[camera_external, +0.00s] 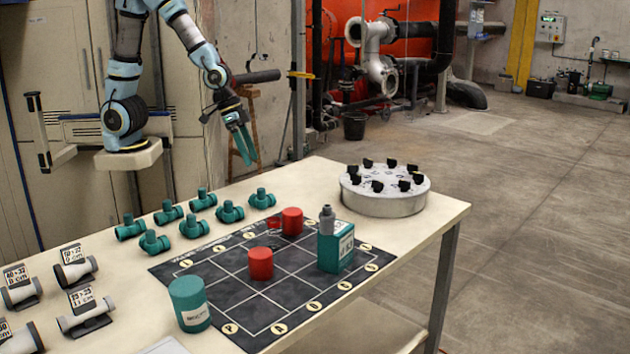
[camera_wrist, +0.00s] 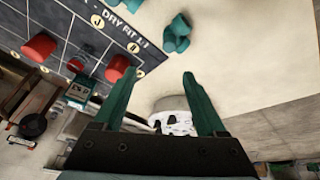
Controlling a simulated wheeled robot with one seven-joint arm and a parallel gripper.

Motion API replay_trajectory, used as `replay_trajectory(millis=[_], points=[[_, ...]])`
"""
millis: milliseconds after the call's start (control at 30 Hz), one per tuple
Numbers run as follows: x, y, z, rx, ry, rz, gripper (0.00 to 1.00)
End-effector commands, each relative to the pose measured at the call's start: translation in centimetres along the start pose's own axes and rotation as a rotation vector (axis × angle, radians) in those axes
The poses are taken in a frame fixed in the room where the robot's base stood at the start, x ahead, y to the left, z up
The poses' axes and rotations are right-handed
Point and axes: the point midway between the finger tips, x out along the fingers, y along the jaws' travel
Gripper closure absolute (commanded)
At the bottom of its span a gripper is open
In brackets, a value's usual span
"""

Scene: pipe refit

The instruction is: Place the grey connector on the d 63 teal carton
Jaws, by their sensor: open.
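The grey connector (camera_external: 327,220) stands upright on top of the teal carton (camera_external: 336,250), which has a white label and sits at the right side of the dark grid mat. It appears to rest on the carton's top, towards the left in the picture. The carton also shows in the wrist view (camera_wrist: 79,91), where I cannot make out the connector clearly. My gripper (camera_external: 245,158) is open and empty, above and behind the table's far edge, well apart from the carton. Its two teal fingers are spread in the wrist view (camera_wrist: 158,78).
Two red cylinders (camera_external: 260,264) and a teal cylinder (camera_external: 189,304) stand on or beside the mat (camera_external: 232,290). Several teal fittings (camera_external: 229,212) lie behind it. A round grey stand (camera_external: 385,200) with black knobs is at the right. Grey pipes (camera_external: 85,317) lie left.

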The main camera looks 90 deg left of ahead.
Motion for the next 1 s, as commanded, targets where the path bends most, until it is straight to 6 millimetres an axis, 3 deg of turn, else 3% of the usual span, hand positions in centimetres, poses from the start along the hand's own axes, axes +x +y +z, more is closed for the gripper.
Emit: replay_trajectory(millis=[33, 100, 200, 267, 1000], points=[[-1.0, -2.1, 2.7, -0.01, -0.062, -0.025, 0.26], [-1.9, -4.1, 5.8, -0.016, -0.138, -0.055, 0.26], [-2.8, -5.7, 8.5, -0.018, -0.206, -0.085, 0.26], [-3.1, -6.1, 9.3, -0.018, -0.226, -0.095, 0.26], [-3.2, -6.2, 9.6, -0.016, -0.234, -0.098, 0.26]])
